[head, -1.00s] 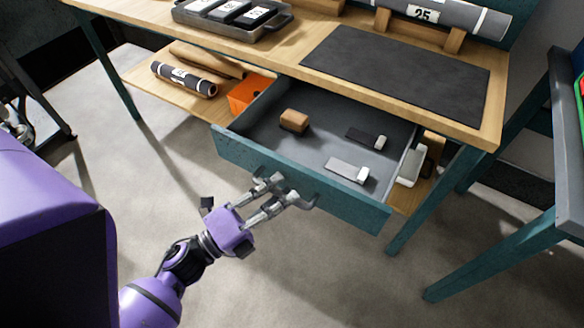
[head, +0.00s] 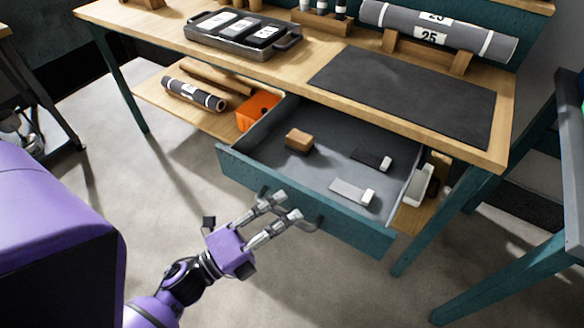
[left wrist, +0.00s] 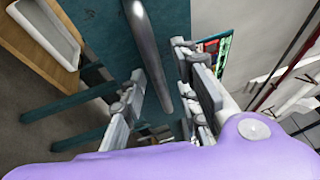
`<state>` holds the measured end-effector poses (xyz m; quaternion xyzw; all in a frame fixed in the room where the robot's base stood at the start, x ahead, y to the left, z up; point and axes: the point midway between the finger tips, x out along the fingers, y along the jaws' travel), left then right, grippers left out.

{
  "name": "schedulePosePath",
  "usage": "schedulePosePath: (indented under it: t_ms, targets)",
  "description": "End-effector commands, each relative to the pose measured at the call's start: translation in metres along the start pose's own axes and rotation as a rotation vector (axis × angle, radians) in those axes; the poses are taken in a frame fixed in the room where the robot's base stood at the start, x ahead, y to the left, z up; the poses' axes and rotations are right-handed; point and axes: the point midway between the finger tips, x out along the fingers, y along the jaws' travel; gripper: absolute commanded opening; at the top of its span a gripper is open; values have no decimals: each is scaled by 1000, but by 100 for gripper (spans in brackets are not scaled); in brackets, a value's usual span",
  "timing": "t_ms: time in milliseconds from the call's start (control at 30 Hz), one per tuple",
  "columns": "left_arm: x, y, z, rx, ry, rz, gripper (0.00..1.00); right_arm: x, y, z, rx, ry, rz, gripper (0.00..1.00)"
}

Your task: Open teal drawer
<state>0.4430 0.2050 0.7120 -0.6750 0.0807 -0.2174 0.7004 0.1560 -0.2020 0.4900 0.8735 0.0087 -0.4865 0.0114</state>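The teal drawer (head: 340,222) under the workbench stands pulled out, its grey inside showing. Its dark bar handle (head: 319,222) is on the front panel; in the left wrist view the bar (left wrist: 148,50) runs down between the fingers. My left gripper (head: 281,208) is at the handle, in front of the panel. In the left wrist view its fingers (left wrist: 165,92) are apart, with gaps beside the bar, so it looks open. My right gripper is in neither view.
The drawer holds a brown block (head: 299,140), a dark eraser-like piece (head: 368,158) and a light one (head: 350,190). An orange bin (head: 257,110) and a grey roll (head: 195,93) lie on the lower shelf. The floor in front is clear.

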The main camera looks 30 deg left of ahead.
Motion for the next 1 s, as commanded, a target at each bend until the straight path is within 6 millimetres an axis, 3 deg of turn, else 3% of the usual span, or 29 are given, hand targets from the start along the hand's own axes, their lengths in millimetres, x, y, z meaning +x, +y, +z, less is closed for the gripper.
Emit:
schedulePosePath:
  t_ms: [167,600,800,1000]
  targets:
    - [-17,1,0,0,-2,5,29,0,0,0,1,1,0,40]
    - [-104,1,0,0,-3,6,29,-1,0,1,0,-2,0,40]
    - [-120,0,0,-1,-2,3,29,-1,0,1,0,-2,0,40]
    - [-121,0,0,0,-2,3,29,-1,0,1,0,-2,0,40]
